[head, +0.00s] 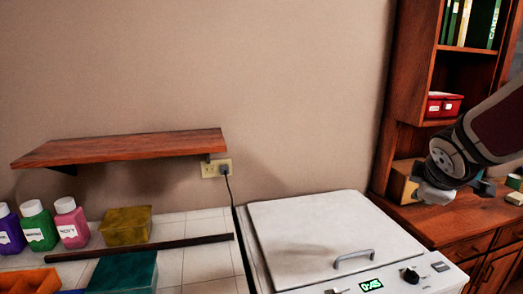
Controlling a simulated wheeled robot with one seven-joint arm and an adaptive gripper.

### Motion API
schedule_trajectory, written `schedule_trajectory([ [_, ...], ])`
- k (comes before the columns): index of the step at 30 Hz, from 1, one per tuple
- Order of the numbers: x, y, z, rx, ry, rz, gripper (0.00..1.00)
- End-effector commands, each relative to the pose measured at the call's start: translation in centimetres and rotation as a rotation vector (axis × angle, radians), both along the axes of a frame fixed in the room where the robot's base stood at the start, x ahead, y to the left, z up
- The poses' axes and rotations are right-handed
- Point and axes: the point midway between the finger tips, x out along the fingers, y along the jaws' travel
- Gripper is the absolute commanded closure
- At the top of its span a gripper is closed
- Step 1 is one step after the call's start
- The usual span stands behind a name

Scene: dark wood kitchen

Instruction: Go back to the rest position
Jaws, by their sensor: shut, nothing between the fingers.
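My arm comes in from the right edge, a dark red link ending in a dark and grey round joint. My gripper (434,192) shows only in small part, as pale grey pieces at the lower left end of the arm. It is shut and empty, in front of the wooden counter (438,221) in the picture. The fingers are too small and too much covered to make out singly. I cannot tell how far it is from the counter.
A white lidded machine (310,232) with a grey handle stands at the lower middle. A wooden shelf (125,147) hangs on the wall. Bottles (38,228), a yellow box (126,226) and a dark green box (124,273) stand at left. A red box (444,104) sits in the cabinet.

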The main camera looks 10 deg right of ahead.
Motion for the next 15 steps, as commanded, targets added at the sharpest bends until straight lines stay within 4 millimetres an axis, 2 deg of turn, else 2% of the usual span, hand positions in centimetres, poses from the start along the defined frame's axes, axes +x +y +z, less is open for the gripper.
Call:
schedule_trajectory([
  [1,-1.2,2.6,0.9,0.072,-0.032,-0.054,1.0],
  [3,-3.1,5.9,1.3,0.188,-0.061,-0.143,1.0],
  [9,-9.8,15.2,1.1,0.523,-0.078,-0.368,1.0],
  [12,-13.2,19.1,0.5,0.662,-0.051,-0.457,1.0],
  [15,-15.9,21.8,0.0,0.759,-0.018,-0.521,1.0],
])
